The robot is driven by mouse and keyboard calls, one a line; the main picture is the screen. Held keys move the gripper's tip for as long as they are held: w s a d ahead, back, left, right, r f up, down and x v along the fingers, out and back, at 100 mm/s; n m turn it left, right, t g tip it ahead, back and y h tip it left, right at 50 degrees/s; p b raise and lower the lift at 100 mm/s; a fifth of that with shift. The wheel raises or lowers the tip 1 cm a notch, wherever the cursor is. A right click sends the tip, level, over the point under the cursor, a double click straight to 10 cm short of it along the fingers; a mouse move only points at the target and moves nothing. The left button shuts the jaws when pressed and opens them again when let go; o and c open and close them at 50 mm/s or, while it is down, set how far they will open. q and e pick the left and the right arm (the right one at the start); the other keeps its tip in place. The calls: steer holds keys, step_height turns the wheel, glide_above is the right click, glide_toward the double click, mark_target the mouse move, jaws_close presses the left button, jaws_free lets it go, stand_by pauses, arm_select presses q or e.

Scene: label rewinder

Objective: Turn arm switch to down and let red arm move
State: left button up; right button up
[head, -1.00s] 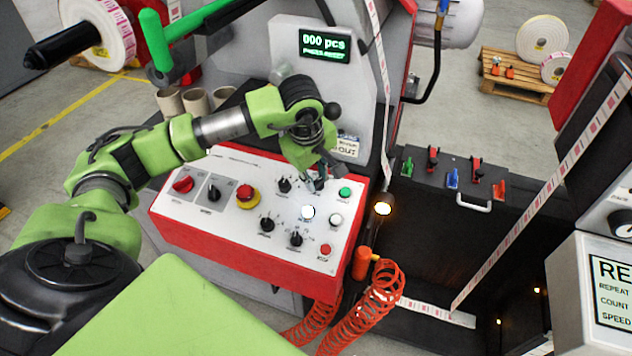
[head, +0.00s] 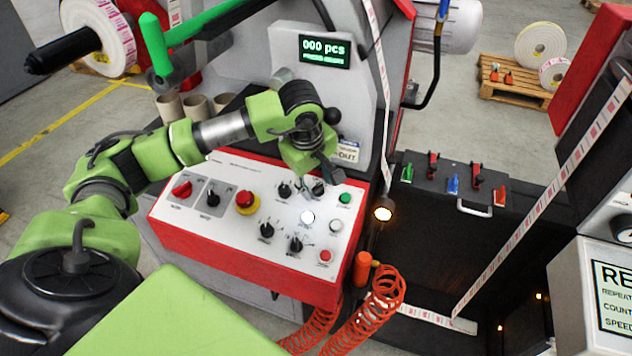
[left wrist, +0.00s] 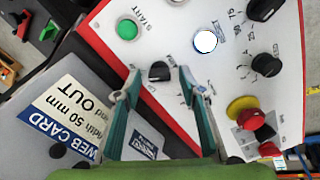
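The control panel (head: 195,235) has a white face and red sides, with several black rotary switches. My left gripper (head: 327,178) is over its upper right part. In the left wrist view the left gripper (left wrist: 159,75) is open, its two teal fingers apart. A black rotary switch (left wrist: 160,72) lies between the fingertips in that view; I cannot tell whether they touch it. In the head view this switch (head: 318,188) is partly hidden by the gripper. Its label is too small to read, and I cannot tell which part is the red arm. My right gripper is not in view.
A green START button (left wrist: 127,29) and a lit white button (left wrist: 205,41) are near the switch. A red mushroom button (head: 246,198) stands up from the panel. A display (head: 325,50) reads 000 pcs. An orange coiled hose (head: 375,300) hangs below right.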

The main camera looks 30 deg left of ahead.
arm_select(q)
steer(key=v, duration=1.2)
stand_by(0.3)
